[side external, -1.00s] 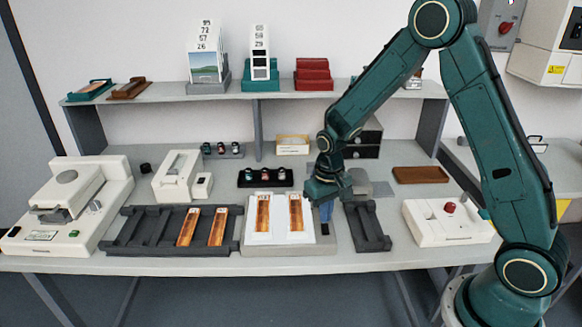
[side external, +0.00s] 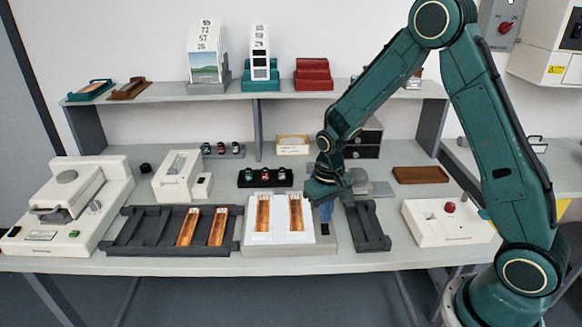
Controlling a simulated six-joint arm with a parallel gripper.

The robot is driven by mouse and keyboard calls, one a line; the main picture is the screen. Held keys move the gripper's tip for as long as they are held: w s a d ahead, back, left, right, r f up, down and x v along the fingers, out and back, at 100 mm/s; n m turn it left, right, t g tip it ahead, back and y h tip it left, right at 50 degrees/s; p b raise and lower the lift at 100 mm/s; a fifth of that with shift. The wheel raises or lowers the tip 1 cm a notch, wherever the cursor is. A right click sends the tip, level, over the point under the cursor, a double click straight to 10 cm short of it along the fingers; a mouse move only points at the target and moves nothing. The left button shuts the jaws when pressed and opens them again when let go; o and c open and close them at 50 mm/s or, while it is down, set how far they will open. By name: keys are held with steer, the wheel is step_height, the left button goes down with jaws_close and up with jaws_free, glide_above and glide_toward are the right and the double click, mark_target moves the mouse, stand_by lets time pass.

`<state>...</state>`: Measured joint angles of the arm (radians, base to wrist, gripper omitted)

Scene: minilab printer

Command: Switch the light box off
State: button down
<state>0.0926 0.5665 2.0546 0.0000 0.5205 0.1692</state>
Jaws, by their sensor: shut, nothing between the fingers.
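The light box (side external: 280,246) is a grey slab with a white top panel (side external: 279,220) on the front middle of the table. Two orange-brown film strips (side external: 263,213) and (side external: 296,213) lie on the panel. My gripper (side external: 326,213) is shut and empty. It points down at the right edge of the light box, with its blue-grey tip close to the box's right side. Whether it touches the box cannot be told.
A dark rack (side external: 125,236) holding two strips stands left of the light box, and a smaller dark rack (side external: 367,227) stands close to the right of my gripper. A white box with a red button (side external: 450,207) is farther right. A black holder with bottles (side external: 265,184) stands behind.

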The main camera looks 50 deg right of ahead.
mark_target(325, 226)
steer(key=shift+f, duration=0.9)
stand_by(1.3)
steer(key=shift+r, duration=3.5)
steer(key=shift+r, duration=0.1)
steer(key=s+a+r+n+t, duration=0.1)
steer(key=s+r, duration=0.3)
steer(key=r, duration=0.3)
steer(key=s+a+r+t, duration=0.1)
steer(key=s+r+t, duration=0.1)
steer(key=s+r, duration=0.4)
steer(key=s+a+r+n+t, duration=0.1)
steer(key=s+r, duration=0.5)
steer(key=s, duration=0.6)
steer(key=shift+s+a+r+n+t, duration=0.2)
steer(key=shift+a+n+t, duration=0.25)
steer(key=shift+t, duration=0.35)
